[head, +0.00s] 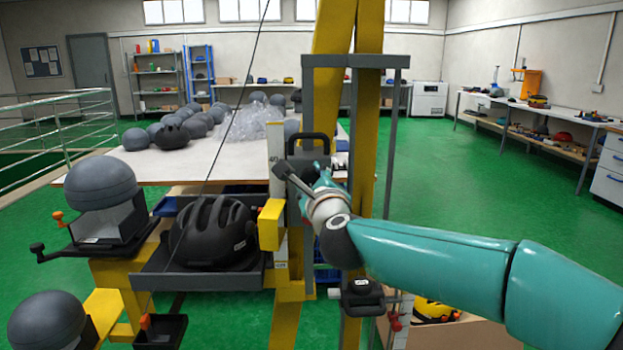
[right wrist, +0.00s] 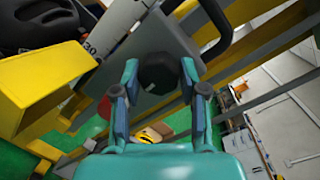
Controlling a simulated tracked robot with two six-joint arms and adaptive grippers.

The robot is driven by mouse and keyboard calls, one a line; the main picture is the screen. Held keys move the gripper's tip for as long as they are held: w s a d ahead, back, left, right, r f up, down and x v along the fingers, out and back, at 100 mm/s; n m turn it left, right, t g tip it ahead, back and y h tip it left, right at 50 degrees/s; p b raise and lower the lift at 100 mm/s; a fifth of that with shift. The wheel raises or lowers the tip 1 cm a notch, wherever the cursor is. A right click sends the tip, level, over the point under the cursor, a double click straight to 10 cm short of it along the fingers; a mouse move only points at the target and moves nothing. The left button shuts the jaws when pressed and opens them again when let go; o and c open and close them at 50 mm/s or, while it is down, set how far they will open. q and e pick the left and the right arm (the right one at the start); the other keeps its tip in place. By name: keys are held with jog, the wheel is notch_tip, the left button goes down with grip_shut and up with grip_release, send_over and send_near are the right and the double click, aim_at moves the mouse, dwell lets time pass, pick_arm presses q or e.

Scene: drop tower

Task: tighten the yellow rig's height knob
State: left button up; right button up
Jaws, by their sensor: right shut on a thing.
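The yellow rig's post (head: 369,120) stands in front of me with a grey carriage frame (head: 398,130) around it. A white scale strip (head: 276,150) runs down beside it. My right gripper (head: 318,178) is at the carriage, in front of the post. In the right wrist view, the dark, many-sided height knob (right wrist: 158,72) sits on a grey plate between the two teal fingers. My right gripper is shut on it, one finger at each side. In the head view the arm and gripper hide the knob. My left gripper does not show.
A black helmet (head: 213,235) sits in a grey tray left of the post. A grey dome (head: 100,183) on a stand is farther left. A black handle (head: 307,143) stands just above my right gripper. A white table (head: 130,175) is behind. The floor at right is clear.

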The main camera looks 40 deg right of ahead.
jog(key=shift+a+r+n+p, duration=0.1)
jog(key=shift+r+n+p, duration=0.05)
jog(key=shift+n+p, duration=0.45)
jog(key=n+g+p, duration=0.1)
jog(key=n+p, duration=0.3)
jog(key=p, duration=0.1)
jog(key=n+p, duration=0.4)
jog(key=n, duration=0.1)
jog(key=shift+w+r+g+p, duration=0.1)
jog(key=shift+r+g+p, duration=0.05)
jog(key=shift+g+p, duration=0.25)
jog(key=n+h+p, duration=0.1)
jog(key=n+p, duration=0.2)
jog(key=shift+a+n, duration=0.1)
jog(key=shift+n, duration=0.2)
jog(key=shift+n+g+p, duration=0.3)
jog(key=shift+n+p, duration=0.5)
jog(key=shift+n, duration=0.1)
jog(key=o, duration=1.1)
jog(key=shift+h, duration=0.3)
